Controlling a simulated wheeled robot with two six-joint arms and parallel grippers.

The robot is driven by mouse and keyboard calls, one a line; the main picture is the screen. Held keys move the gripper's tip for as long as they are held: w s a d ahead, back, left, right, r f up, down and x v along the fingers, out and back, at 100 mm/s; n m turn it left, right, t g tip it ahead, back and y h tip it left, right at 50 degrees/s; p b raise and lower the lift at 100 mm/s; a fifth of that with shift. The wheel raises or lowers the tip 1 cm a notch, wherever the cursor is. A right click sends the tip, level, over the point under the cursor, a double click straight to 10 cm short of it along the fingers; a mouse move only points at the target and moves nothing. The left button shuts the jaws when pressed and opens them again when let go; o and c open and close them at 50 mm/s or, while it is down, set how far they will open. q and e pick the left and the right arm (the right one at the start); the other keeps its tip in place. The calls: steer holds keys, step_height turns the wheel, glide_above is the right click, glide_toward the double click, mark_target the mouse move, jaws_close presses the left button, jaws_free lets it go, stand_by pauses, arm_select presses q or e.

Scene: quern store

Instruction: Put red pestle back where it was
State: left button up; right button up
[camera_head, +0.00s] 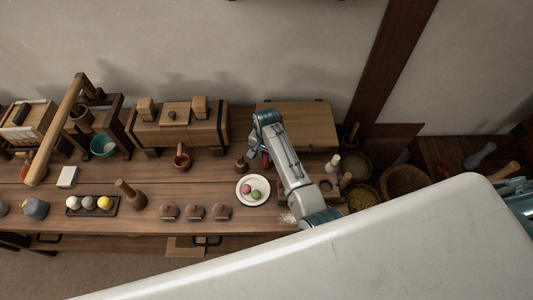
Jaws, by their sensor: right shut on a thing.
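My right arm reaches over the wooden bench. Its right gripper (260,153) points down just behind a white plate and is shut on a small red thing, which looks like the red pestle (266,160). The arm and jaws hide most of it, and I cannot tell whether its lower end touches the bench. A red-brown mortar (182,161) with a dark stick-like piece in it stands to the left. A dark brown mortar-like piece (242,165) stands just left of the gripper. My left gripper is not in view.
Several brown knobbed pieces (194,211) line the front. A dark tray (72,211) holds balls at left. A wooden chest (300,125) stands behind. Bare bench (120,172) lies at left of the mortar.

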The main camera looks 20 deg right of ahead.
steer(key=shift+f, duration=0.1)
steer(key=o, duration=0.7)
step_height(320, 180, up, 11)
steer(key=shift+w+r+b, duration=0.1)
steer(key=shift+b, duration=0.9)
steer(key=shift+r, duration=0.55)
